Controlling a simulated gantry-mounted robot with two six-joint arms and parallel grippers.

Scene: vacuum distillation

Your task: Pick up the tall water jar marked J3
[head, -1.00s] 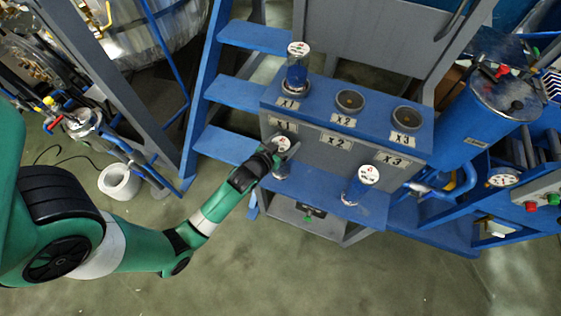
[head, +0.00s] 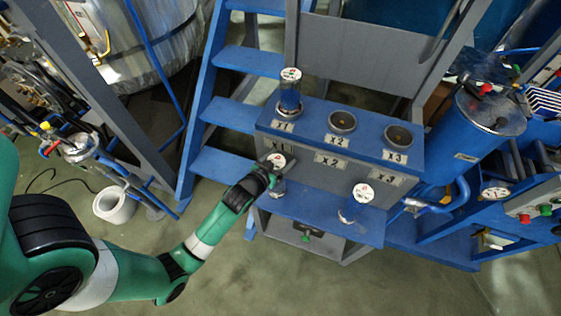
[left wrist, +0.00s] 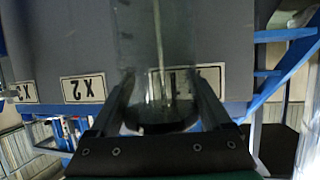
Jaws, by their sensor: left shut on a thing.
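My left gripper (head: 268,170) is shut on a tall clear jar with a white lid (head: 277,160), at the left of the lower blue shelf. In the left wrist view the glass jar (left wrist: 155,50) stands between the two fingers of the gripper (left wrist: 162,90). I cannot read the jar's mark, nor tell whether its base touches the shelf. A similar jar (head: 290,88) stands in the X1 place on the upper rack, and another (head: 350,212) stands on the right of the lower shelf. My right gripper is not in view.
The upper blue rack (head: 318,112) has empty round places at X2 (head: 342,121) and X3 (head: 398,136). Its grey front with labels stands close behind the held jar. Blue steps (head: 235,115) rise at the left. The lower shelf (head: 310,210) is clear between its two jars.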

